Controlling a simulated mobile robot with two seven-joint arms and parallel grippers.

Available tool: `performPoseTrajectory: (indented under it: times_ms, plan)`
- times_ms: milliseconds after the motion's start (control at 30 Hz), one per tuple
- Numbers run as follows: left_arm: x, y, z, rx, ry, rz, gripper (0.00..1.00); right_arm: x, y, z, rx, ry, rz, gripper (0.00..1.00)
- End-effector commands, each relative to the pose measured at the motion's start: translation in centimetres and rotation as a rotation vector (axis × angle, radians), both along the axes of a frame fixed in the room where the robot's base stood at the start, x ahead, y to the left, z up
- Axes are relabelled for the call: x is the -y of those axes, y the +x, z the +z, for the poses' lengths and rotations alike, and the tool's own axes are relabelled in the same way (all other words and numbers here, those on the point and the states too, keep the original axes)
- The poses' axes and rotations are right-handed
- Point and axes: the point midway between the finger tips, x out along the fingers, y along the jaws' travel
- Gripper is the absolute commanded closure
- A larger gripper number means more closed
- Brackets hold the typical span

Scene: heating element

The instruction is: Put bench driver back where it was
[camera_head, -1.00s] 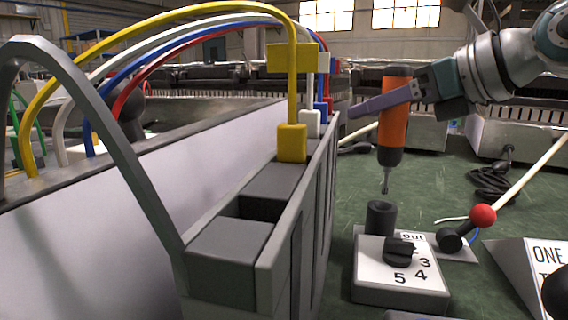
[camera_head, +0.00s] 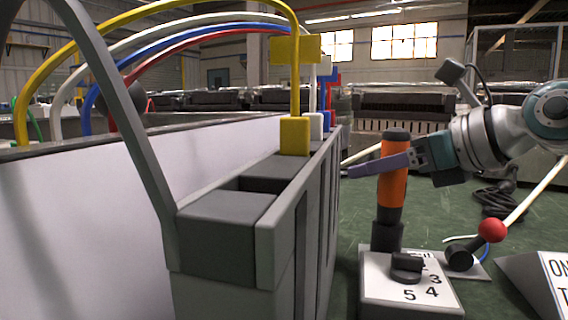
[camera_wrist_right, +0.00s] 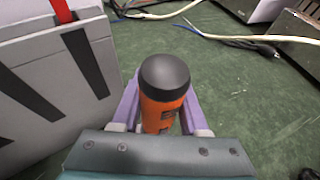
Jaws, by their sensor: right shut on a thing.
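The bench driver (camera_head: 392,185) has an orange body and a black cap. My right gripper (camera_head: 352,171), with purple fingers, is shut on the driver's orange body. In the right wrist view the driver's black cap (camera_wrist_right: 165,76) shows from above between the fingers. My left gripper is not in view.
A grey box (camera_head: 225,235) with yellow, white, blue and red cables stands close at left. A red-knobbed lever (camera_head: 491,230) is right of the dial box. A white sign block (camera_head: 550,280) lies at far right.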

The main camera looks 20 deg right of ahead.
Motion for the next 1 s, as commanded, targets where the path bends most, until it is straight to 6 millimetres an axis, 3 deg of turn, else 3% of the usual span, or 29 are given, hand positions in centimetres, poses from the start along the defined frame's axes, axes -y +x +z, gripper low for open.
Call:
performPoseTrajectory:
  times_ms: [67, 100, 333, 567, 700, 1000]
  plan:
    - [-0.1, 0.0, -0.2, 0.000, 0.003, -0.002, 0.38, 0.0, 0.0, -0.2, 0.003, 0.000, -0.001, 1.00]
    - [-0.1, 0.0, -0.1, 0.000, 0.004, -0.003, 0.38, 0.0, 0.0, -0.2, -0.001, 0.000, 0.000, 0.52]
    - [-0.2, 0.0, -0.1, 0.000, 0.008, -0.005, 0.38, 0.0, 0.0, -0.2, -0.001, 0.000, 0.000, 0.26]
    - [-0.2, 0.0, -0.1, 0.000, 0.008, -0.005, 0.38, 0.0, 0.0, -0.2, -0.001, 0.000, 0.001, 0.26]
    - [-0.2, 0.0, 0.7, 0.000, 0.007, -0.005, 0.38, -0.1, 0.0, 1.1, 0.000, 0.000, 0.001, 0.26]
    - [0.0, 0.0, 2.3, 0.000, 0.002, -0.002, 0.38, 1.6, -5.1, 2.9, -0.005, -0.004, 0.000, 0.26]
